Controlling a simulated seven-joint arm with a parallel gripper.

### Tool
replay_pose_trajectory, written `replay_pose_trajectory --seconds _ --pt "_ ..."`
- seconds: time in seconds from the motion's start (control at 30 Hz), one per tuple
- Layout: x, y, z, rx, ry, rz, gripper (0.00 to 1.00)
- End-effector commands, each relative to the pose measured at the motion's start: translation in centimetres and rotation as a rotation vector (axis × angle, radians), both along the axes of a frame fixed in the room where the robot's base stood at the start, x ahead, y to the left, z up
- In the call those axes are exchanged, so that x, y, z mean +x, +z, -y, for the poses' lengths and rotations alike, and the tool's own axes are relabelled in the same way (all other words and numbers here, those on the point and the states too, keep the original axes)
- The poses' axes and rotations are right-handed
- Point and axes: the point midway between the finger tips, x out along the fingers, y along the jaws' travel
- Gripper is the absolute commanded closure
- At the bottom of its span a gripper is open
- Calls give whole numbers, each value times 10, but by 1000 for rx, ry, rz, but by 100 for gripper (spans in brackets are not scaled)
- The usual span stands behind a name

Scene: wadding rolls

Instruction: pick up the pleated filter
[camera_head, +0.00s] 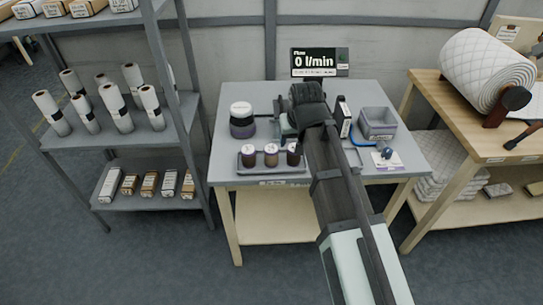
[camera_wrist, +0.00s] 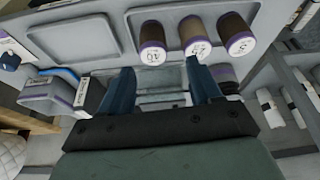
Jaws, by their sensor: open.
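Three dark cylinders (camera_head: 271,156) with pale labelled ends stand in a grey tray (camera_head: 273,168) at the table's front left. They show at the top of the wrist view (camera_wrist: 195,36) with purple rims. A wider dark and purple round piece with a white top (camera_head: 242,119) stands behind the tray. I cannot tell which of these, if any, is the pleated filter. My gripper (camera_wrist: 160,66) is open over the table, with nothing seen held between its dark blue fingers. In the head view, my arm hides part of the table's middle.
A black box with a white label (camera_head: 342,117), a grey bin (camera_head: 378,122) and a blue item (camera_head: 387,153) are at the table's right. A flow display (camera_head: 320,62) stands at the back. Shelves (camera_head: 150,141) are left; a wooden bench (camera_head: 453,105) with a quilted roll (camera_head: 485,68) is right.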

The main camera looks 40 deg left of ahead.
Motion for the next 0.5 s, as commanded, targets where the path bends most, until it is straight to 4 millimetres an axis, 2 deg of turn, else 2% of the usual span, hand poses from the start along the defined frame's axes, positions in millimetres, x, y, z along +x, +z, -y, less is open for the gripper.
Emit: replay_pose_trajectory --seconds 0.03,0.1,0.27,0.37,0.5 --pt "-11 10 -13 7 22 6 37" --pt "-23 21 -25 14 45 11 37" --pt "-39 34 -39 24 73 17 37" --pt "-41 32 -43 25 77 17 37" --pt "-37 17 -48 25 77 17 37"
